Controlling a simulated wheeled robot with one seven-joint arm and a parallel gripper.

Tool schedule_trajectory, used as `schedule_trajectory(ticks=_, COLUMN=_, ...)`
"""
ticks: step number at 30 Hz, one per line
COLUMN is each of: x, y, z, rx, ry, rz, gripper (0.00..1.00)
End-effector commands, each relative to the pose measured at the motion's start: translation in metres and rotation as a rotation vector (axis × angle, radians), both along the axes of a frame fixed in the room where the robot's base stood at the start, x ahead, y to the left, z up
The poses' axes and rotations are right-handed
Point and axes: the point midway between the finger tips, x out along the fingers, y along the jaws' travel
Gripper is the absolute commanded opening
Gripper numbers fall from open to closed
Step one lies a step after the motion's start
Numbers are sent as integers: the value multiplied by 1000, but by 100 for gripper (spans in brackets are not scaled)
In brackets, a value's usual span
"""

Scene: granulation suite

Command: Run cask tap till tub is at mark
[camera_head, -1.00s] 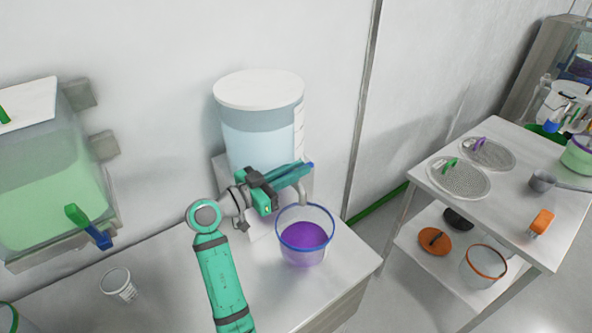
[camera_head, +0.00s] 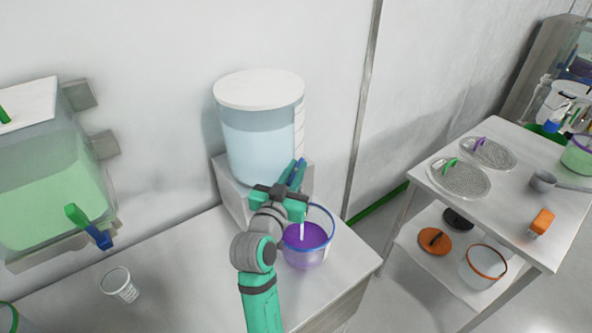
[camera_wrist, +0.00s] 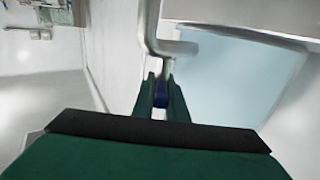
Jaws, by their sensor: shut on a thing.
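The cask (camera_head: 258,135) is a clear cylinder with a white lid and pale blue liquid, standing on a grey block. My gripper (camera_head: 297,174) is shut on the blue tap handle, which shows between its fingers in the wrist view (camera_wrist: 160,97). The bent metal spout (camera_wrist: 152,35) is just beyond the fingers. The tub (camera_head: 322,254) is clear with a blue rim and holds purple contents; it stands on the bench under the tap. A thin pale stream (camera_head: 302,231) seems to fall into it. My gripper hides part of the tub, and I cannot make out its mark.
A steel trolley (camera_head: 520,205) at right carries sieves, a scoop and an orange-handled tool.

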Motion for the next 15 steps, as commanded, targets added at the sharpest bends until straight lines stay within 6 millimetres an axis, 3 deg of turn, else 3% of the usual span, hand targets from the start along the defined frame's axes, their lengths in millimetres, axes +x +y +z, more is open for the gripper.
schedule_trajectory(ticks=15, x=0, y=0, z=-1, rx=0, ry=3, rz=66, gripper=0)
